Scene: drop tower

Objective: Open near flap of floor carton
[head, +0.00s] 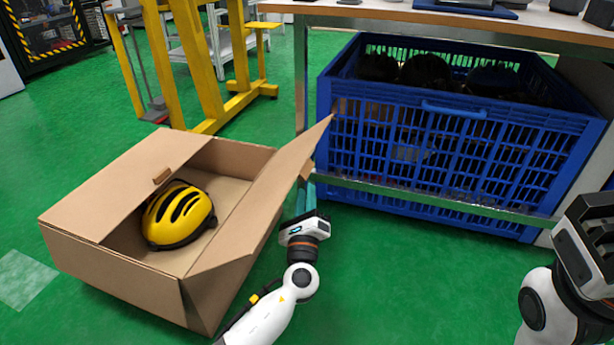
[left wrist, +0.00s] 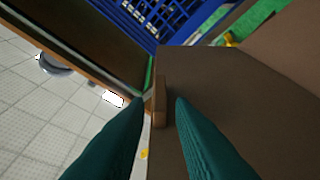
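The open cardboard floor carton (head: 125,285) stands on the green floor at the left of the head view. Its right flap (head: 262,205) is tilted up and outward. Its left flap (head: 130,180) lies over part of the opening and has a small brown tab (head: 162,175). My left gripper (head: 306,186) is at the outer side of the raised flap, its fingers partly hidden. In the left wrist view its two teal fingers stand apart on either side of a brown tab (left wrist: 160,100), with gaps showing. My right gripper (head: 590,235) is at the right edge, its fingertips cut off.
A yellow helmet (head: 178,215) sits inside the carton. A large blue crate (head: 450,160) with dark items stands under a table (head: 480,20), close to the raised flap's tip. A yellow frame (head: 190,70) stands behind.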

